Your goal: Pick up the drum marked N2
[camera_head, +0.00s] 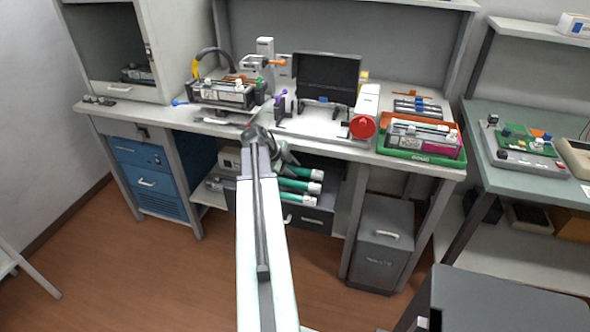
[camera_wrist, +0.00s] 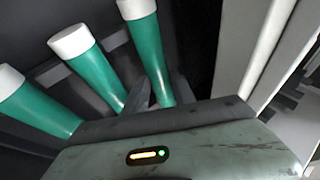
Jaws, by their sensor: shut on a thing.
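Three green drums with white ends lie side by side in the open drawer under the bench. In the head view they are the far drum (camera_head: 300,172), the middle drum (camera_head: 297,186) and the near drum (camera_head: 300,199). In the wrist view they are the left drum (camera_wrist: 38,106), the middle drum (camera_wrist: 90,72) and the right drum (camera_wrist: 146,52). My gripper (camera_head: 287,158) reaches in at the far drum. In the wrist view my gripper (camera_wrist: 160,92) is shut on the right drum, its dark fingers on either side. No N2 mark is readable.
The bench top (camera_head: 330,135) overhangs the drawer (camera_head: 310,217) closely behind my gripper. A grey bin (camera_head: 382,245) stands on the floor at right. The floor in front is free.

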